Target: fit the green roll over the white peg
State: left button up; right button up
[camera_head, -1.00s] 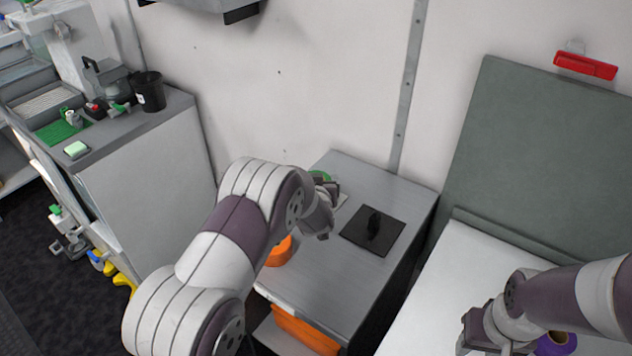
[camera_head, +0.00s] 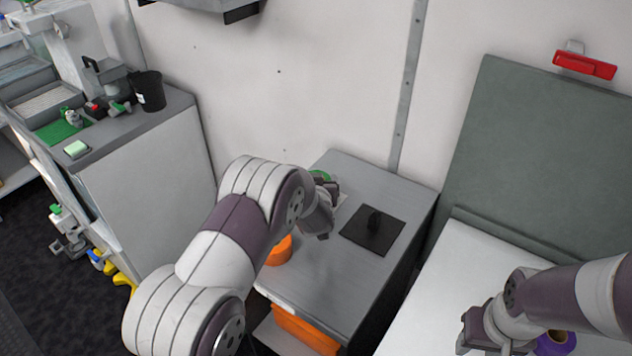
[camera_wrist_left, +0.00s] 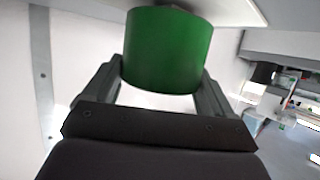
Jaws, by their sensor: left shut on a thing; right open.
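The green roll (camera_wrist_left: 168,50) is between the two fingers of my left gripper (camera_wrist_left: 165,85) in the left wrist view, and the gripper is shut on it. In the head view only a sliver of the green roll (camera_head: 321,175) shows behind my left gripper (camera_head: 328,192), over the far left part of the grey cabinet top. A white plate edge (camera_head: 342,199) shows beside that gripper. The white peg cannot be made out; the gripper and roll may hide it. My right gripper (camera_head: 472,330) is open, low at the right over the white table.
A purple roll (camera_head: 556,343) is by my right gripper. A wall (camera_head: 310,80) rises behind.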

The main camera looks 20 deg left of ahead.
pick_arm(q)
jog(key=shift+f+b, duration=0.45)
jog(key=shift+f, duration=0.1)
jog(key=o, duration=0.8)
jog(key=shift+s+d+r+p, duration=0.1)
jog(key=shift+s+r+p, duration=0.15)
jog(key=shift+p, duration=0.1)
jog(key=p+v, duration=0.5)
jog(key=v, duration=0.5)
jog(key=shift+s, duration=0.2)
jog(key=shift+d, duration=0.1)
jog(key=s+r+m+g+h, duration=0.1)
jog(key=s+g, duration=0.3)
jog(key=s, duration=0.4)
jog(key=s+a+r+m+g+h, duration=0.1)
jog(key=s+g, duration=0.3)
jog(key=s, duration=0.4)
jog(key=s+a+r+m+g+h, duration=0.1)
jog(key=s+r+g, duration=0.1)
jog(key=s, duration=0.6)
jog(key=shift+s+a+r+g, duration=0.2)
jog(key=shift+s+r+g, duration=0.15)
jog(key=shift+g, duration=0.55)
